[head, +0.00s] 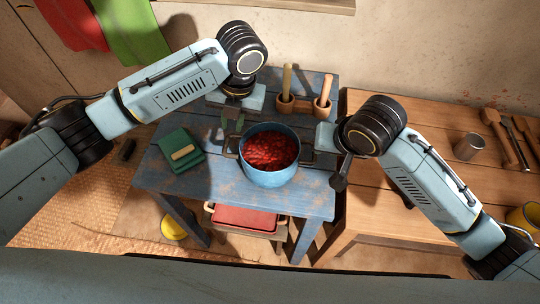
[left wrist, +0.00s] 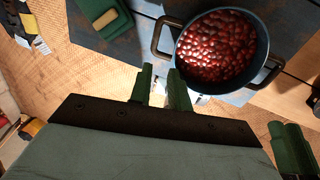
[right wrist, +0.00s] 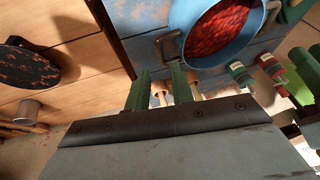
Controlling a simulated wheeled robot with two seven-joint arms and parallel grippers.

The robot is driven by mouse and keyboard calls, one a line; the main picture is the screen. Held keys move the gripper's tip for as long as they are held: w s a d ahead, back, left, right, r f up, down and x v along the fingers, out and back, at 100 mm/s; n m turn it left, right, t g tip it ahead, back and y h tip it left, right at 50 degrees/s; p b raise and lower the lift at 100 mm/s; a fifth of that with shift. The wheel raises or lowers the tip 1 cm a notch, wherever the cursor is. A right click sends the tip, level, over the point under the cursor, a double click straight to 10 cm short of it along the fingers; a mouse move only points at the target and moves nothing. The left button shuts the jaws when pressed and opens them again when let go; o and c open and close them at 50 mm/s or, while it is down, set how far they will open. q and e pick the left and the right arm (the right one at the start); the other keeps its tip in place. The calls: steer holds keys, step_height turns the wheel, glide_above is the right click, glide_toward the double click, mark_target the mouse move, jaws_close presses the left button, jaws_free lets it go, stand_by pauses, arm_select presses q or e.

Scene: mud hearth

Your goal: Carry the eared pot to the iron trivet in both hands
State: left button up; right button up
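The eared pot (head: 270,178) is blue, full of red beans, and stands upright on the blue table. In the left wrist view the pot (left wrist: 187,68) shows at upper right, with both dark ears. My left gripper (left wrist: 160,70) is open and empty, apart from the near ear (left wrist: 160,37). My right gripper (right wrist: 160,72) is open and empty, its fingertips just short of the other ear (right wrist: 167,45). A dark, rusty round plate (right wrist: 28,68) on the wooden table looks like the iron trivet; in the head view my right arm seems to hide it.
A green block (head: 181,150) lies left of the pot. Wooden holders with pestles (head: 286,88) stand behind it. The wooden table on the right holds a metal cup (head: 468,147) and wooden tools (head: 505,135). The blue table's front is clear.

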mark_target(226, 146)
arm_select(q)
steer(key=shift+w+a+r+m, duration=0.25)
steer(key=shift+a+r+m, duration=0.05)
steer(key=shift+a+r, duration=0.05)
arm_select(e)
steer(key=shift+w+r, duration=0.1)
steer(key=shift+w, duration=0.05)
